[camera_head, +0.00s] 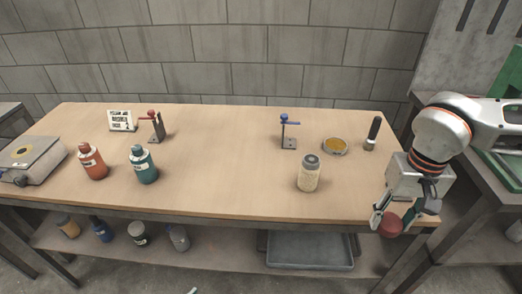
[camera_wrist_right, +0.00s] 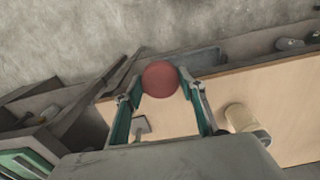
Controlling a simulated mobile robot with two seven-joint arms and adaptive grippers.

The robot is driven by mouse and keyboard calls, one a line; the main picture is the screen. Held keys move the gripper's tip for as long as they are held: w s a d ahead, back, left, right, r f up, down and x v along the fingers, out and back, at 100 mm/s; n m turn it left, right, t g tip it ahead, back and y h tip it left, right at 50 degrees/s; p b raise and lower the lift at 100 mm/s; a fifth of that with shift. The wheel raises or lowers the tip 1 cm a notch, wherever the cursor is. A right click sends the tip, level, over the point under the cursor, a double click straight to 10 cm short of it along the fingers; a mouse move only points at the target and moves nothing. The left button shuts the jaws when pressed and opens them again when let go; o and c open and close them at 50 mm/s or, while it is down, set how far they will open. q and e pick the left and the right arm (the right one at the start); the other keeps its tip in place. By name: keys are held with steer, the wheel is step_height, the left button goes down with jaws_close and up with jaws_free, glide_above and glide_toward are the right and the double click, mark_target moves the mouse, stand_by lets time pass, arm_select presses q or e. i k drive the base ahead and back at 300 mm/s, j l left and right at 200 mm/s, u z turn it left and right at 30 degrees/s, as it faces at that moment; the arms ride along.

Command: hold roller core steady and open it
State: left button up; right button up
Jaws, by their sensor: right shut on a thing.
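My right gripper (camera_head: 391,221) hangs at the table's front right corner, fingers pointing down. It is shut on a dark red round thing (camera_head: 391,226), which also shows between the fingertips (camera_wrist_right: 160,86) in the right wrist view. A cream cylinder with a grey top (camera_head: 308,174), possibly the roller core, stands upright on the table to the left of this gripper, apart from it. The cylinder also shows in the right wrist view (camera_wrist_right: 243,119), at the right. No label names the roller core for certain. My left gripper is out of view.
On the wooden table (camera_head: 225,165) stand a red bottle (camera_head: 93,163), a teal bottle (camera_head: 144,166), a red-topped stand (camera_head: 156,128), a blue-topped stand (camera_head: 289,133), a yellow-filled dish (camera_head: 334,146) and a black-handled tool (camera_head: 373,131). A grey tray (camera_head: 310,265) lies below. The table's middle is clear.

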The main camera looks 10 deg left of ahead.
mark_target(310, 165)
steer(key=j+z, duration=0.1)
steer(key=j, duration=0.7)
steer(key=i+j, duration=0.15)
steer(key=j, duration=0.2)
steer(key=i+j+z, duration=0.15)
steer(key=j, duration=0.2)
steer(key=i+j, duration=0.15)
steer(key=j, duration=0.25)
steer(key=z, duration=0.05)
